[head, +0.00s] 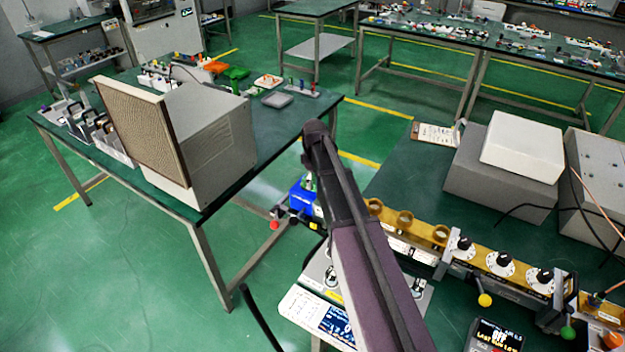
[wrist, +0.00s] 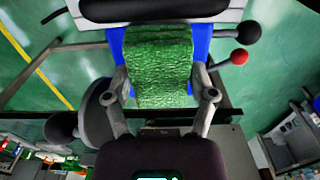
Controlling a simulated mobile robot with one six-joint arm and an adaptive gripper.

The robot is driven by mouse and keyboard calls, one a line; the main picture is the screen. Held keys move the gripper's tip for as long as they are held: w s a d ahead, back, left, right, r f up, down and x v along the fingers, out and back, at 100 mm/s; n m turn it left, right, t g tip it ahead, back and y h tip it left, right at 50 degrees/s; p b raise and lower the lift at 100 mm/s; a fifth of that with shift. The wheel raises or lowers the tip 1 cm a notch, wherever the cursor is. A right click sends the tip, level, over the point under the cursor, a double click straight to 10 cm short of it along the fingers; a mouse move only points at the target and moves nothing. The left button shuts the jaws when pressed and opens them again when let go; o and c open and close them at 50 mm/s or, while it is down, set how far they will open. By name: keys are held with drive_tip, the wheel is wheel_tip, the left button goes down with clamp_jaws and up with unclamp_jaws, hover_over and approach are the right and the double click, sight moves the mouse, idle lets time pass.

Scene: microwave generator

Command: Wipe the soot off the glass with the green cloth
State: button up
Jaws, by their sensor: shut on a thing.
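The green cloth (wrist: 158,52) shows in the wrist view as a textured, folded pad. My gripper (wrist: 163,88) is shut on it, with one finger at each side of the pad. A blue part (wrist: 201,45) lies behind the cloth in this view; I cannot tell whether they touch. In the head view the blue part (head: 301,197) shows just left of my arm, and my arm hides most of my gripper there. I cannot pick out the sooty glass in either view.
A beige box with a mesh front (head: 140,135) stands on the left table. On the right bench are a brass rail with rings and dials (head: 470,246) and grey cases (head: 500,183). A red ball knob (wrist: 239,57) sits close right of the cloth. Green floor is open at lower left.

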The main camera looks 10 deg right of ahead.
drive_tip(key=shift+r+p, duration=3.05)
drive_tip(key=shift+r+p, duration=1.45)
